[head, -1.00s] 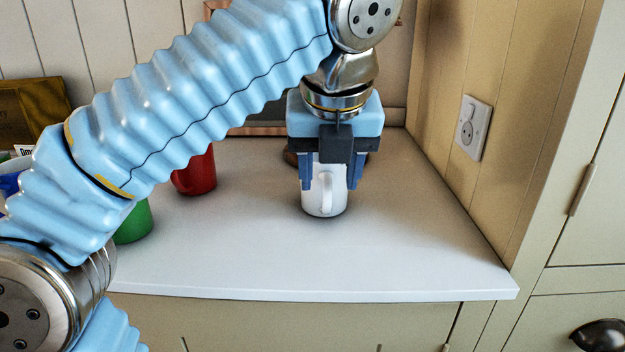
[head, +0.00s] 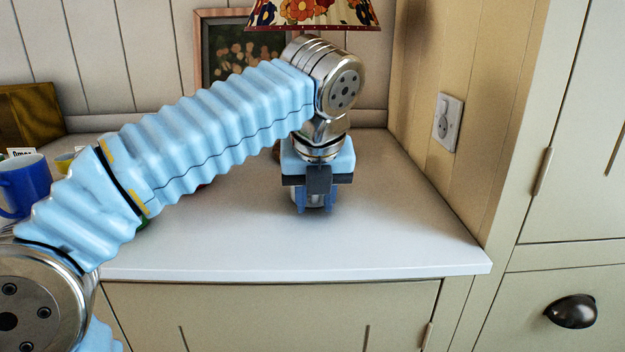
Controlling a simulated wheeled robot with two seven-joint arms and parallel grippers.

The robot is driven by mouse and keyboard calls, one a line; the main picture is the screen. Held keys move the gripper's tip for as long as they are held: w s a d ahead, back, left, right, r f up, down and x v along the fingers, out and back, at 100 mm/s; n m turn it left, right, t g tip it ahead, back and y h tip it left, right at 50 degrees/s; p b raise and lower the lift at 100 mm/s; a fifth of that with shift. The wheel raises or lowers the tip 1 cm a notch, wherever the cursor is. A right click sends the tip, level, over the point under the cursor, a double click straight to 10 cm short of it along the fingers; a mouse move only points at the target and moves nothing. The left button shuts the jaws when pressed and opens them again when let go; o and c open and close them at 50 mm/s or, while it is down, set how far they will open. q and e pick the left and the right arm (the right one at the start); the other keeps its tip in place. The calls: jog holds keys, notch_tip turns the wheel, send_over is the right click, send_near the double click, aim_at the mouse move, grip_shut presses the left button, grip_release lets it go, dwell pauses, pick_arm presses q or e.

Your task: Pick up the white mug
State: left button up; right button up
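The white mug (head: 314,201) stands on the counter near its middle, mostly hidden by my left gripper. My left gripper (head: 315,208) points straight down over it. One finger shows on each side of the mug, with the tips low near the counter. I cannot tell whether the fingers press on the mug or stand a little apart from it. My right gripper is not in view.
A blue mug (head: 24,186) stands at the left. A floral lampshade (head: 315,14) and a framed picture (head: 212,50) are behind my arm.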

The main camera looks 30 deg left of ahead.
pick_arm(q)
grip_shut()
jog(key=shift+r, duration=0.1)
